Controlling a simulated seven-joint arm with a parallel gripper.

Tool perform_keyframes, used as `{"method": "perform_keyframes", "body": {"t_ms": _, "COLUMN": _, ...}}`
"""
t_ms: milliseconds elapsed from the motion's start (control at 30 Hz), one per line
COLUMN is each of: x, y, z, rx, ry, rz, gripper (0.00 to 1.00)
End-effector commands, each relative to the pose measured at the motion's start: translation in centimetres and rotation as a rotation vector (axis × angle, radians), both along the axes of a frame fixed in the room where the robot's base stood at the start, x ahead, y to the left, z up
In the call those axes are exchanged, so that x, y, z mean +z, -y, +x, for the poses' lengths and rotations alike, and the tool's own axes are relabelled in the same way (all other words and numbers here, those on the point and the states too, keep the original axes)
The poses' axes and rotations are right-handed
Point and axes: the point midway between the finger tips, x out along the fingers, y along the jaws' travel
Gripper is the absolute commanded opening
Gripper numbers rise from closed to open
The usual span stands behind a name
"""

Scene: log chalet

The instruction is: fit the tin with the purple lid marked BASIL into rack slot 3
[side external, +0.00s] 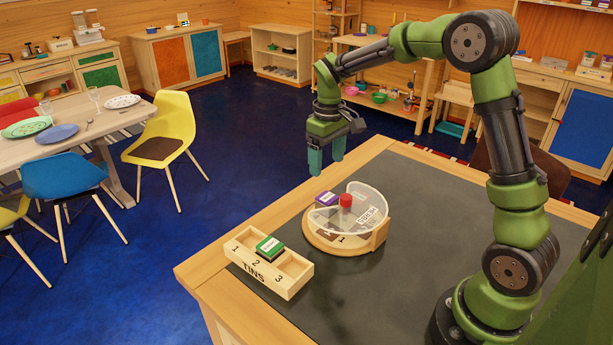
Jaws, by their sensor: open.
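A small tin with a purple lid (326,198) sits at the back left of a round wooden turntable (329,243), by the gap in its clear cover (371,203). The writing on its lid is too small to read. The wooden rack (254,270) marked TINS stands to the left and nearer the front, with slots numbered 1, 2 and 3. A green-lidded tin (269,246) is in slot 2. Slot 3 (293,266), at the right end, looks empty. My gripper (327,168) is open and empty, pointing down above the purple-lidded tin.
A red knob (346,201) stands up at the middle of the turntable. The dark worktop mat (430,225) is clear to the right and in front. A yellow chair (170,130) and a dining table (75,127) stand well away to the left.

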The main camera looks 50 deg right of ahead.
Motion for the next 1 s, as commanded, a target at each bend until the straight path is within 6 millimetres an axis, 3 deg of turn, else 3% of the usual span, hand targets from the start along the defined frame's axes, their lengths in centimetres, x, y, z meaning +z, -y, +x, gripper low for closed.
{"method": "perform_keyframes", "body": {"t_ms": 200, "x": -4.0, "y": 0.0, "z": 0.0, "rx": 0.000, "ry": -0.003, "rz": 0.000, "gripper": 0.78}}
{"method": "perform_keyframes", "body": {"t_ms": 467, "x": -5.9, "y": 0.0, "z": 0.0, "rx": -0.001, "ry": -0.002, "rz": 0.001, "gripper": 0.78}}
{"method": "perform_keyframes", "body": {"t_ms": 700, "x": -9.4, "y": 0.1, "z": 0.1, "rx": -0.001, "ry": -0.001, "rz": 0.001, "gripper": 0.78}}
{"method": "perform_keyframes", "body": {"t_ms": 1000, "x": -10.2, "y": 0.1, "z": 0.1, "rx": -0.001, "ry": 0.001, "rz": 0.000, "gripper": 0.78}}
